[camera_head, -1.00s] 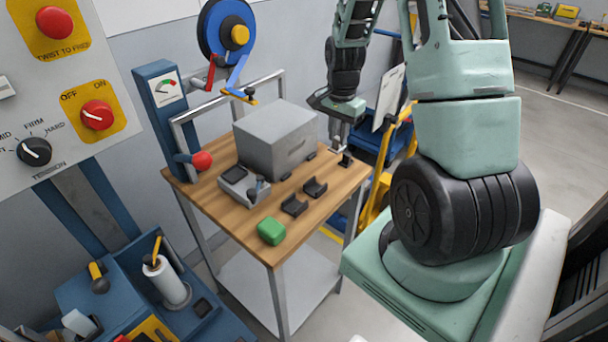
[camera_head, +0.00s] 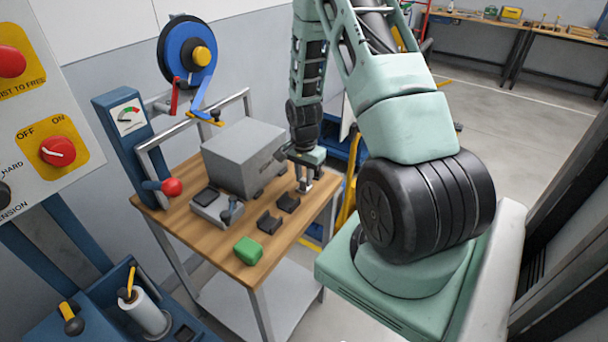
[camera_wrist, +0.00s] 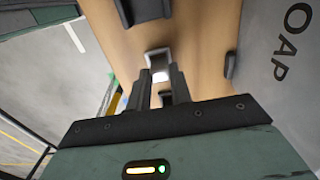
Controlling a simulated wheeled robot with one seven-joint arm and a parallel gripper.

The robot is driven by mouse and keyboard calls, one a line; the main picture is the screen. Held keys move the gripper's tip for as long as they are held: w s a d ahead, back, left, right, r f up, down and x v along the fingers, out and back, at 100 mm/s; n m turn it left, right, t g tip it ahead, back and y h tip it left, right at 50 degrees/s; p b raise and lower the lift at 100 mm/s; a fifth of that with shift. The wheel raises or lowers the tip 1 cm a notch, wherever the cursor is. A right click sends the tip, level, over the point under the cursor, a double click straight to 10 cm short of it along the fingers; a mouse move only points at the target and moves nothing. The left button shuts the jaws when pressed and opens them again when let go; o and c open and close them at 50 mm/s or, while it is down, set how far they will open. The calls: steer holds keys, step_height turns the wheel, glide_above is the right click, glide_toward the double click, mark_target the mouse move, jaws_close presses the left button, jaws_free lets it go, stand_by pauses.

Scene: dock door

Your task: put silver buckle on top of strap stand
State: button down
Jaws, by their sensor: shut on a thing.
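My gripper (camera_head: 304,184) is low over the right side of the wooden table, right of the big grey box. In the wrist view my gripper (camera_wrist: 158,80) is shut on the silver buckle (camera_wrist: 159,58), a small pale U-shaped piece at the fingertips. In the head view the buckle shows only as a tiny bright bit under the fingers. I cannot tell whether it touches the table. I cannot tell for certain which thing is the strap stand; a metal tube frame (camera_head: 249,103) with a blue strap reel (camera_head: 176,56) stands at the table's back left.
Two black U-shaped clips (camera_head: 270,222) (camera_head: 288,202) lie just left of my gripper. A green block (camera_head: 248,250), a small grey device (camera_head: 207,208) and the big grey box (camera_head: 240,155) take up the table (camera_head: 205,248). A red-knobbed lever (camera_head: 172,187) is at left.

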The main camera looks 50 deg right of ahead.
steer(key=shift+f, duration=0.2)
steer(key=c, duration=1.3)
jaws_free()
steer(key=shift+o, duration=0.2)
steer(key=shift+r, duration=0.1)
